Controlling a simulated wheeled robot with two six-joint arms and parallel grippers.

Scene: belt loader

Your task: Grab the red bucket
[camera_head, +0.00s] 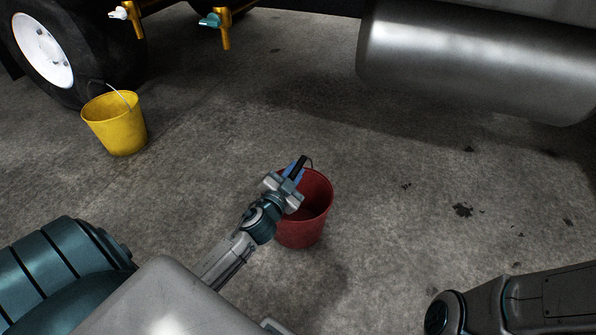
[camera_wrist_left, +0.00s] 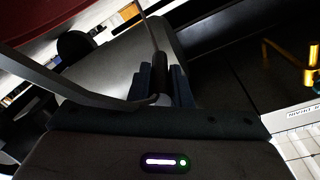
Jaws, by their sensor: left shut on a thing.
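A red bucket (camera_head: 308,222) stands in the middle of the head view, on or just above the concrete floor. My left gripper (camera_head: 297,167) is over its upper left rim, shut on the bucket's handle. In the left wrist view, the dark grip of the handle (camera_wrist_left: 160,72) sits between the blue fingertips (camera_wrist_left: 161,84), and a strip of the red bucket (camera_wrist_left: 60,22) shows at the upper left. My right gripper is not in view.
A yellow bucket (camera_head: 117,126) stands at the left beside a vehicle wheel (camera_head: 45,52). Orange taps (camera_head: 224,26) hang at the top. A large metal cylinder (camera_head: 470,60) is at the upper right. Floor around the red bucket is clear.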

